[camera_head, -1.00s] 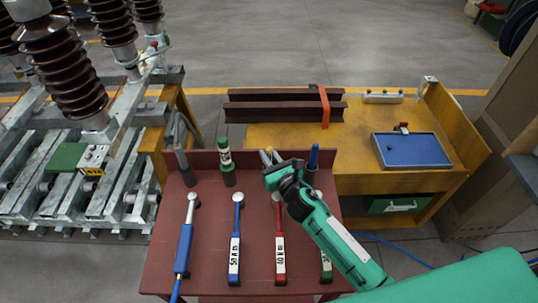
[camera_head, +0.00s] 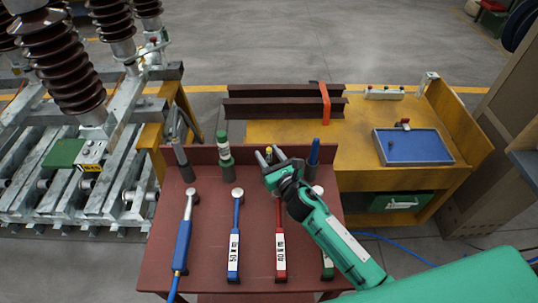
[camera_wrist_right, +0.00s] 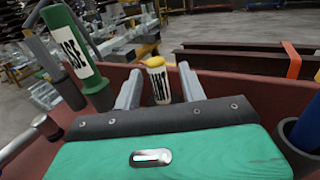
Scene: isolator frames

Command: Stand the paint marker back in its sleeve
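The paint marker (camera_wrist_right: 158,82) is white with a yellow cap and a partly readable dark label. In the right wrist view it stands between the two grey fingers of my right gripper (camera_wrist_right: 158,88), with a small gap visible on each side. Its lower end is hidden behind the gripper body, so I cannot tell whether it sits in a sleeve. In the head view my right gripper (camera_head: 270,155) is at the back edge of the red bench, its fingers apart, and it largely hides the marker. My left gripper is not in view.
A green tube (camera_head: 223,152) with a white band stands in a dark sleeve left of the gripper. A blue-topped tool (camera_head: 314,150) stands close on its right. Several torque wrenches lie on the red bench (camera_head: 210,240). A yellow table (camera_head: 350,160) stands behind.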

